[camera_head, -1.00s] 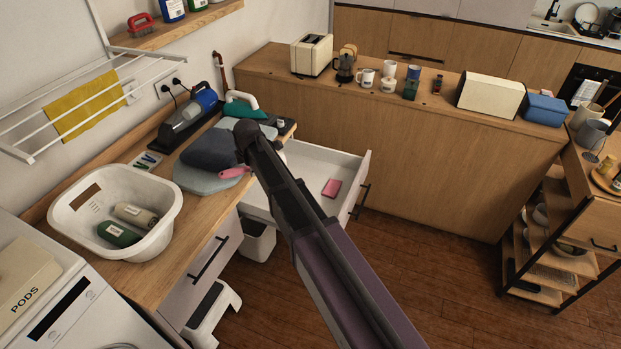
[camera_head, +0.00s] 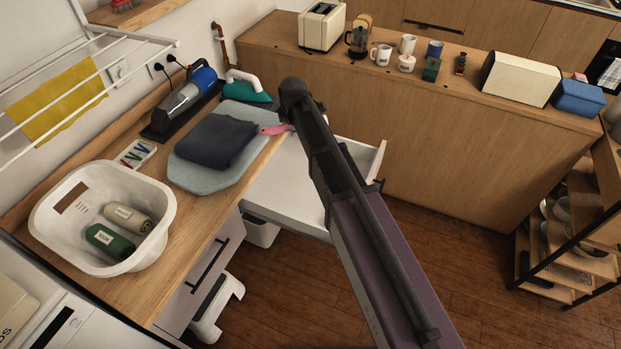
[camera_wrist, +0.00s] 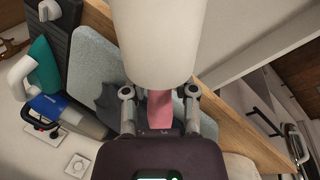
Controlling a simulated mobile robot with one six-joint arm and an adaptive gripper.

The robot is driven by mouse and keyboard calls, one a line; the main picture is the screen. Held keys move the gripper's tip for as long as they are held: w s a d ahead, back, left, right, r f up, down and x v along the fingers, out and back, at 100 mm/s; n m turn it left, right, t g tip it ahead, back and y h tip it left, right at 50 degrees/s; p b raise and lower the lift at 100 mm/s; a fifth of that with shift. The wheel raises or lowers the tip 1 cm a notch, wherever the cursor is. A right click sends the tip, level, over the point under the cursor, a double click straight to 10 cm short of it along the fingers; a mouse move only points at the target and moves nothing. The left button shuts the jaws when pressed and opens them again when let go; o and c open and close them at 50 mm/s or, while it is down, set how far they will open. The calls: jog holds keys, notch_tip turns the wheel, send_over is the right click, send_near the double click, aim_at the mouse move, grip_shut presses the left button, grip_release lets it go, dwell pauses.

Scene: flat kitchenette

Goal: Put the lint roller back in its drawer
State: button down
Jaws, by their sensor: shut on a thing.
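The lint roller has a white cylinder (camera_wrist: 155,40) and a pink handle (camera_wrist: 160,109). My gripper (camera_wrist: 160,98) is shut on the handle, with one finger on each side. In the head view the pink handle (camera_head: 275,129) shows beside the end of my arm, near the worktop edge and the folded dark cloth; the white roll is hidden there. The white drawer (camera_head: 285,185) stands pulled open, below and right of the worktop edge. My arm crosses in front of it and hides part of its inside.
A dark folded cloth (camera_head: 215,141) lies on a pale ironing pad (camera_head: 190,176). A teal iron (camera_head: 250,92) and a handheld vacuum (camera_head: 185,100) stand behind. A wooden counter (camera_head: 430,150) closes off the space behind the drawer.

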jog(key=shift+w+d, duration=0.15)
jog(key=shift+d, duration=0.05)
dwell(0.3)
jog(key=f+m+b, duration=0.1)
jog(key=m, duration=0.1)
jog(key=s+d+f+m+h+b, duration=0.1)
jog(key=m, duration=0.1)
jog(key=shift+d+m, duration=0.15)
jog(key=shift+m, duration=0.25)
jog(key=s+d+f+n+g+b, duration=0.1)
jog(key=s+d+f+n+b, duration=0.1)
jog(key=n, duration=0.9)
jog(key=s+d+f+n+g+b, duration=0.2)
jog(key=f+n+b, duration=0.4)
jog(key=n, duration=0.5)
jog(key=s+d+f+n+g+b, duration=0.2)
jog(key=s+d+f+n+b, duration=0.2)
jog(key=n, duration=0.7)
jog(key=shift+s+d+f+n+y+b, duration=0.3)
jog(key=shift+s+f+y+b, duration=0.15)
jog(key=shift+s+f, duration=0.4)
jog(key=shift+r, duration=0.15)
